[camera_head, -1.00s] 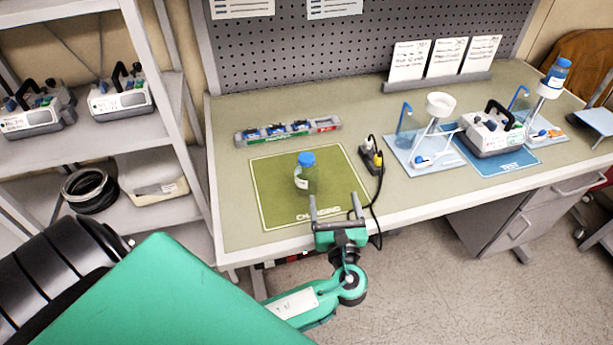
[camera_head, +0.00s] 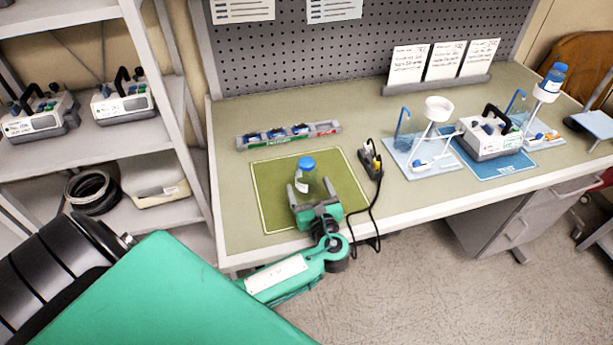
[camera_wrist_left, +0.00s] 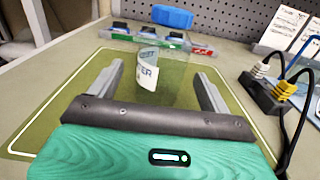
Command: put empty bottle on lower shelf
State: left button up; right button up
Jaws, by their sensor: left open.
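A clear bottle with a blue cap (camera_head: 306,165) and a white label stands upright on the green mat (camera_head: 270,200) on the bench. My left gripper (camera_head: 310,189) is open, its two fingers on either side of the bottle's lower body. In the left wrist view the bottle (camera_wrist_left: 172,75) stands between the open fingertips (camera_wrist_left: 157,80), with visible gaps. The shelf rack at left has a lower shelf (camera_head: 120,208) below the one with pumps. My right gripper is not in view.
A black power strip (camera_head: 371,163) with a cable lies right of the mat. A battery tray (camera_head: 288,134) lies behind it. Pumps (camera_head: 124,103) fill the shelf above.

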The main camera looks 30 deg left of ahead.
pick_arm(q)
jog(key=x, duration=0.3)
jog(key=shift+w+a+r+p, duration=0.2)
jog(key=shift+w+a+p, duration=0.05)
jog(key=shift+w+p, duration=0.15)
jog(key=shift+s, duration=0.1)
jog(key=c, duration=1.1)
